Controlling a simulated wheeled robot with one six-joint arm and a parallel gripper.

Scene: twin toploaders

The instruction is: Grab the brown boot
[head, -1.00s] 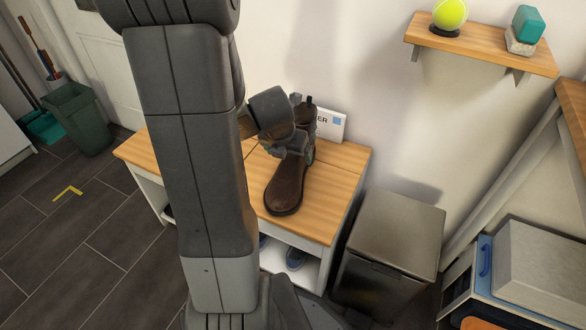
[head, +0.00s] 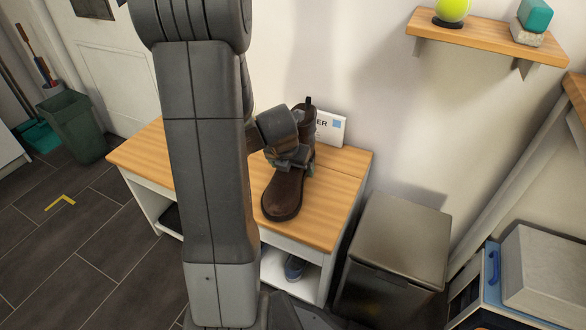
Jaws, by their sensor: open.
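The brown boot (head: 284,194) stands upright on the wooden top of a low bench (head: 328,222), its toe toward me and its pull tab at the back. My gripper (head: 291,164) is at the boot's ankle, open, with its fingers close to the upper. The wrist and fingers hide part of the shaft. I cannot tell whether the fingers touch the leather.
A white sign (head: 330,128) stands behind the boot against the wall. A grey bin (head: 398,245) stands right of the bench. Blue shoes (head: 294,267) sit under the bench top. Floor at left is open.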

